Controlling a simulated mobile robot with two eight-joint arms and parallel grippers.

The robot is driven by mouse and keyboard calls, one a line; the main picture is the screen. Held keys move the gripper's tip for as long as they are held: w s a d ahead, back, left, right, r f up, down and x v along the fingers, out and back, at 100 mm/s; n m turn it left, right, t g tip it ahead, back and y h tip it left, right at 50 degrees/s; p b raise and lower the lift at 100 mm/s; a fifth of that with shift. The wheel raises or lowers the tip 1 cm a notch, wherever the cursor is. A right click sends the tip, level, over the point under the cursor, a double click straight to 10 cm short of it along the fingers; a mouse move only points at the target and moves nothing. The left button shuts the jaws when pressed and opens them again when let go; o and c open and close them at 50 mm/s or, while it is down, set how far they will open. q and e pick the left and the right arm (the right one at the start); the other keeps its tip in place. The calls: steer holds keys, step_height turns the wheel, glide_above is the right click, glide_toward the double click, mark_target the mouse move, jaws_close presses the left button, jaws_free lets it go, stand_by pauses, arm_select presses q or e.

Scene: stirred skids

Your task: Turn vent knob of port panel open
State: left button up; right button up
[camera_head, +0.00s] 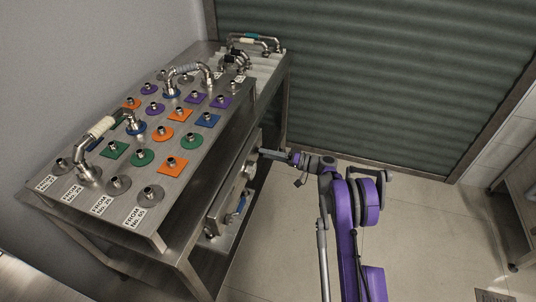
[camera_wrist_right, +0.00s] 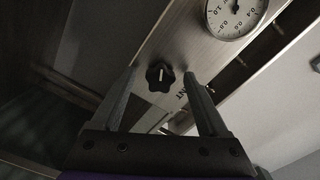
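The port panel (camera_head: 232,185) is a metal plate on the side of the steel table, below its top. In the right wrist view the vent knob (camera_wrist_right: 160,76) is a small black star-shaped knob with a white pointer mark on the metal plate (camera_wrist_right: 180,45). My right gripper (camera_head: 264,153) reaches leftward to the far end of the panel. In the wrist view my right gripper (camera_wrist_right: 159,79) is open, with one finger on each side of the knob and visible gaps between. The knob cannot be made out in the head view. My left gripper is in neither view.
A round gauge (camera_wrist_right: 236,14) sits close to the knob, with a partly hidden label by the right finger. A blue-handled valve (camera_head: 238,206) sits lower on the panel. The steel tabletop (camera_head: 135,205) holds several coloured ports and bent pipes.

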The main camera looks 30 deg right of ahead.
steer(key=p+v, duration=0.1)
steer(key=v, duration=0.9)
steer(key=shift+s+d, duration=0.2)
steer(key=shift+s, duration=0.1)
stand_by(0.4)
